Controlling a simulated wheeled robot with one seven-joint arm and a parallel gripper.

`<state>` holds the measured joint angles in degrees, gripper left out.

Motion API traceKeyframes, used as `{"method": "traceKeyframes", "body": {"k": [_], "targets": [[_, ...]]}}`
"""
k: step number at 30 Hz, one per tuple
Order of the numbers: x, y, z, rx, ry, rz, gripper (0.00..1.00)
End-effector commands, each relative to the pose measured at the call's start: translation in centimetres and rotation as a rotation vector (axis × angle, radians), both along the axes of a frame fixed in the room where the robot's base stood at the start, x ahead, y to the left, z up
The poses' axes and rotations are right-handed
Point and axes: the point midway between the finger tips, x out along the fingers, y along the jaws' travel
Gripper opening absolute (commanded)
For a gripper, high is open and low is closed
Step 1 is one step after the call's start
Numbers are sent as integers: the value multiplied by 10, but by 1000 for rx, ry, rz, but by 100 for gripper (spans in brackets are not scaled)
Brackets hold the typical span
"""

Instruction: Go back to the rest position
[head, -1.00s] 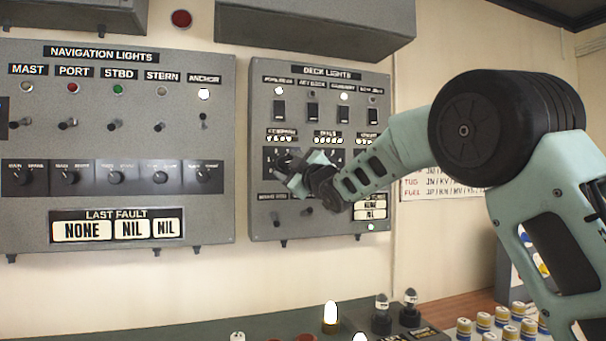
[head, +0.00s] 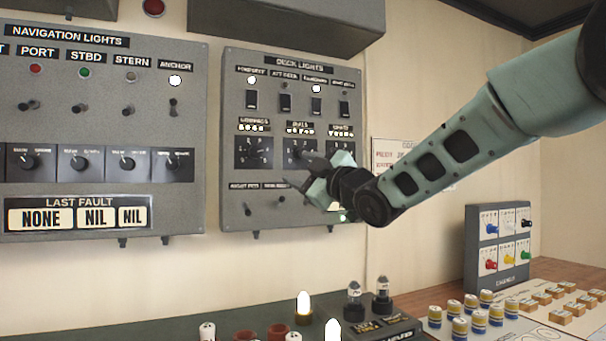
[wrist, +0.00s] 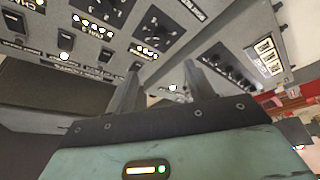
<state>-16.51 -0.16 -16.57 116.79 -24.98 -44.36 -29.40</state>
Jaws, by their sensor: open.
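My gripper (head: 303,180) is in front of the lower part of the grey deck lights panel (head: 232,200) in the head view. Its fingers point left toward the panel's lower dials and hide part of them. In the wrist view the two fingers of my gripper (wrist: 160,80) stand apart with nothing between them. The deck lights panel also fills the upper part of the wrist view (wrist: 110,45). I cannot tell the exact gap between the fingertips and the panel. My arm reaches in from the upper right.
The navigation lights panel (head: 100,95) is on the wall at left. Below are a lit bulb (head: 303,306), dark-based bulbs (head: 354,297), several yellow-banded cylinders (head: 461,327) and a grey box with coloured knobs (head: 497,245).

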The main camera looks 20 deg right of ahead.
Motion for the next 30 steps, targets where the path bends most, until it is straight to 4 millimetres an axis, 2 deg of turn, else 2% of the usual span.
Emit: {"method": "traceKeyframes", "body": {"k": [14,17,20,23,24,26,27,29,30], "targets": [[-1,0,0,1,2,0,53],[-1,9,-11,25,63,6,53],[-8,34,-42,79,228,16,53],[-29,67,-93,140,479,21,53],[-43,82,-115,159,588,20,53],[-68,100,-146,179,746,13,53],[-87,111,-166,186,849,4,53],[-118,124,-194,187,998,-14,53],[-141,131,-211,183,1096,-31,53]]}}
